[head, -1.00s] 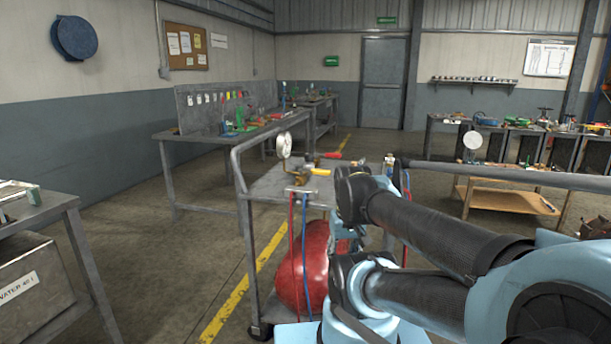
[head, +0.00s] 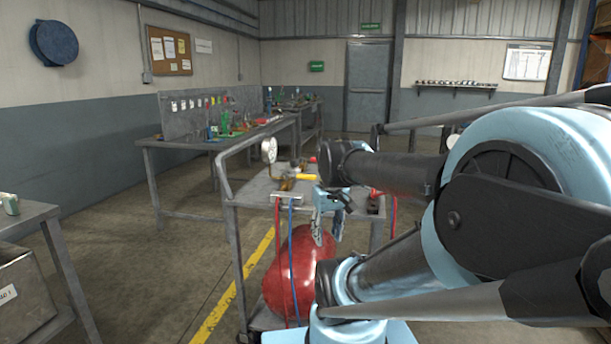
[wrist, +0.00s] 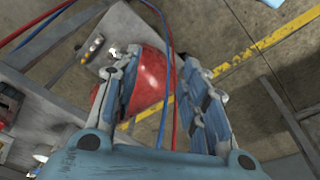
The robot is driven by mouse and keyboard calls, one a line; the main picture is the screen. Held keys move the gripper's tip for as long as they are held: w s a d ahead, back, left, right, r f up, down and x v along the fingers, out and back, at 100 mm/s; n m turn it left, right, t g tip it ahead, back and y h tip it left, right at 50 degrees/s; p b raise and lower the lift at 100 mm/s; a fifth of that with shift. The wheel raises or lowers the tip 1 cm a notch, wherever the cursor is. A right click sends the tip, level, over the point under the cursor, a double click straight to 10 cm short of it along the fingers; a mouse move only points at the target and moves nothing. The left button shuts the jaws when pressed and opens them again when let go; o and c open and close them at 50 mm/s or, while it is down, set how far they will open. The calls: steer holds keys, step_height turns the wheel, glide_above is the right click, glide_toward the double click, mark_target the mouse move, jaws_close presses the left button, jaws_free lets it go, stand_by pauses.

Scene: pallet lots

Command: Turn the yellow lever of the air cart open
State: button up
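The air cart (head: 262,188) stands ahead of me, a grey metal trolley with a red tank (head: 297,270) below its top. The yellow lever (head: 306,177) lies roughly level on the brass valve at the cart top, near a round white gauge (head: 269,149). My gripper (head: 327,226) hangs in front of the cart, below and right of the lever, apart from it. In the wrist view my gripper (wrist: 165,95) is open, its fingers well apart, with the red tank and hoses behind. I cannot pick out the yellow lever in the wrist view.
A red hose (head: 278,255) and a blue hose (head: 291,250) hang down the cart's near side, close to my gripper. A workbench (head: 205,142) with tools stands behind left. A yellow floor line (head: 232,293) runs beside the cart.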

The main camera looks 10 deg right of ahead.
steer(key=w+r+n+g, duration=0.1)
steer(key=w+r+n, duration=0.5)
steer(key=w+r, duration=1.1)
step_height(320, 180, up, 5)
steer(key=n+g, duration=0.1)
steer(key=n, duration=0.4)
glide_above(307, 175)
steer(key=f, duration=1.6)
steer(key=shift+w+d+f, duration=0.1)
steer(key=shift+w+f, duration=0.15)
jaws_close()
